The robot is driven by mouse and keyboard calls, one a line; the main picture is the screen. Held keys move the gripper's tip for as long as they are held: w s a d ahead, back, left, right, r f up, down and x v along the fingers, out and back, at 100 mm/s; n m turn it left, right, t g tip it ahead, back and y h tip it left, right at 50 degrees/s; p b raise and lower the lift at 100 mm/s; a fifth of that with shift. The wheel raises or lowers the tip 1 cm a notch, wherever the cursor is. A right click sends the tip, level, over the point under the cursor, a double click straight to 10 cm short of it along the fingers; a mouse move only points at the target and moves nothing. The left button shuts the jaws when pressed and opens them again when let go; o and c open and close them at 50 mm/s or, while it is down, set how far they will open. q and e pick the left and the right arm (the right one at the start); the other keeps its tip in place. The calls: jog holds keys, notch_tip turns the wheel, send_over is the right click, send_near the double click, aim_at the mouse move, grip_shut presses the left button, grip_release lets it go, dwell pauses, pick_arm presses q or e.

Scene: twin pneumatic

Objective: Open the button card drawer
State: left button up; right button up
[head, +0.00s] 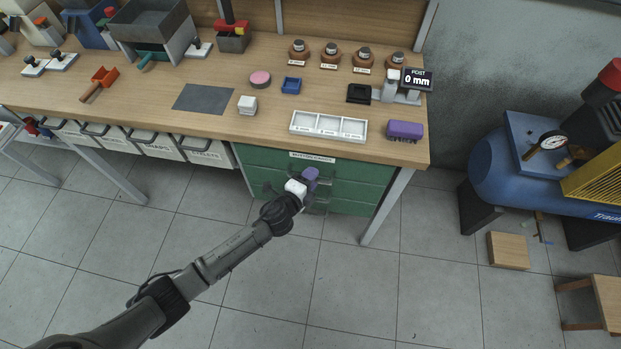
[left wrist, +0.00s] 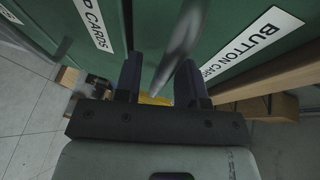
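The button card drawer (head: 262,157) is the top green drawer under the workbench; a white label (head: 312,157) sits at its upper edge. In the left wrist view its green front (left wrist: 225,25) carries a "BUTTON CARDS" label (left wrist: 255,42). A grey bar handle (left wrist: 182,42) runs down between the fingers of my left gripper (left wrist: 160,82). The fingers are apart, with a gap on either side of the handle. In the head view my left gripper (head: 310,180) is at the drawer front and hides part of it. The drawer looks closed. My right gripper is not in view.
More green drawers (head: 355,190) lie below, one labelled "...D CARDS" (left wrist: 92,22). The wooden bench top (head: 210,70) overhangs them, with a white tray (head: 328,125) and purple block (head: 404,131) near its edge. White bins (head: 155,146) hang left. The floor in front is clear.

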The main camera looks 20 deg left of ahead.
pick_arm(q)
jog(key=shift+c, duration=0.3)
grip_shut()
dwell(0.3)
